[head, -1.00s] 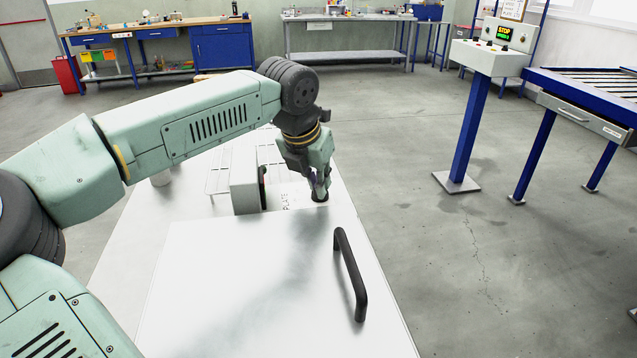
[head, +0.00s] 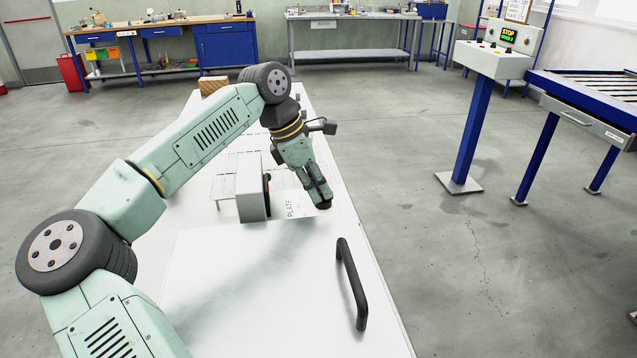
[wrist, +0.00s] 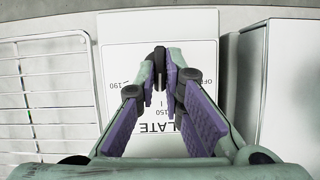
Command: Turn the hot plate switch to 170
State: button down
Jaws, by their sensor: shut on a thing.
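The hot plate switch is a black knob (wrist: 159,59) on a white dial panel (wrist: 200,28). In the wrist view the panel reads upside down: 190 on the left, OFF on the right, 150 below the knob and PLATE lower down, partly covered. My gripper (wrist: 163,72) has its purple-padded fingers closed on the knob. The knob's narrow bar looks near upright in the picture; its exact setting is hidden by the fingers. In the head view my gripper (head: 322,204) reaches down to the panel (head: 296,208), and the knob is mostly hidden at its tips.
A grey box (head: 251,193) stands left of the panel, with a wire rack (head: 228,167) beyond it. A black handle (head: 352,285) rises from the white surface nearer me. A control post with a STOP display (head: 507,36) stands apart to the right.

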jog(key=m, duration=0.2)
jog(key=m+g+p, duration=0.1)
jog(key=m, duration=0.1)
jog(key=m+g+p, duration=0.1)
jog(key=m, duration=0.1)
jog(key=shift+w+d, duration=0.1)
jog(key=shift+w, duration=0.15)
jog(key=shift+y, duration=0.3)
jog(key=c, duration=1.7)
grip_release()
jog(key=shift+r, duration=0.1)
jog(key=v, duration=1.1)
jog(key=shift+w+a+r, duration=0.2)
jog(key=shift+w+r, duration=0.1)
